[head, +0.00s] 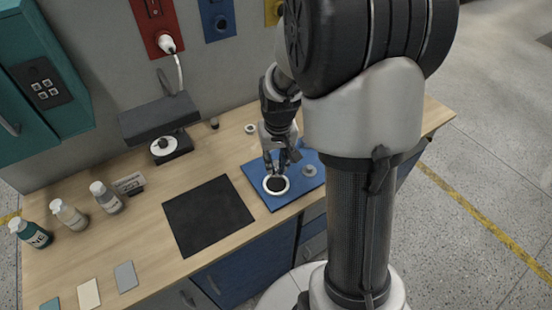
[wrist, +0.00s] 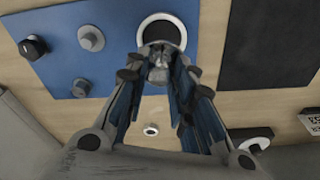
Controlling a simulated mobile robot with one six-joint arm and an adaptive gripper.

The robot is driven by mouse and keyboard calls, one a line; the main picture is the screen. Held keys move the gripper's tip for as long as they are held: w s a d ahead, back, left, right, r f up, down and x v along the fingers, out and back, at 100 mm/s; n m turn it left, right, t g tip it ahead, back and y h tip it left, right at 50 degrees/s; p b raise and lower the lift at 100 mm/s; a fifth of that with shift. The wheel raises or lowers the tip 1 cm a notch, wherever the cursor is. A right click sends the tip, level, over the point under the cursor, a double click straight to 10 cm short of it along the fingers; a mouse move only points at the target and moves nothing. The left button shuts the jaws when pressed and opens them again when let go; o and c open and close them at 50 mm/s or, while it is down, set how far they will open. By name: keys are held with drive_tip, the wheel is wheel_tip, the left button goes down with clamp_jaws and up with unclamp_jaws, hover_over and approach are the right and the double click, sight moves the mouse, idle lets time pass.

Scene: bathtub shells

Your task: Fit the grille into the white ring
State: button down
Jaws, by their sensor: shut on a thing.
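The white ring (head: 266,187) lies on the blue mat near its left edge, and it also shows at the top of the wrist view (wrist: 141,30). Its inside looks dark. My gripper (head: 271,165) is just behind and above the ring, pointing down. In the wrist view its fingertips (wrist: 159,68) are closed on a small grey piece (wrist: 158,57) at the ring's near edge. I take this piece to be part of the grille; its full shape is hidden by the fingers. I cannot tell whether it touches the ring.
The blue mat (head: 256,177) also carries a grey round part (head: 309,171) and, in the wrist view, a black knob (wrist: 33,47). A bare black mat (head: 208,215) lies to the left. A small white ring (head: 250,128) sits behind on the wood. Bottles (head: 105,197) stand far left.

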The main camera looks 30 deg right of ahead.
sight(277, 168)
drive_tip(key=shift+f, duration=0.1)
drive_tip(key=shift+f+b, duration=2.2)
drive_tip(key=shift+f, duration=0.65)
drive_tip(key=shift+f+b, duration=0.55)
drive_tip(key=shift+f, duration=0.35)
drive_tip(key=c, duration=1.3)
unclamp_jaws()
drive_tip(key=r, duration=0.4)
drive_tip(key=s+r, duration=0.1)
drive_tip(key=r, duration=0.7)
drive_tip(key=shift+s+a, duration=0.25)
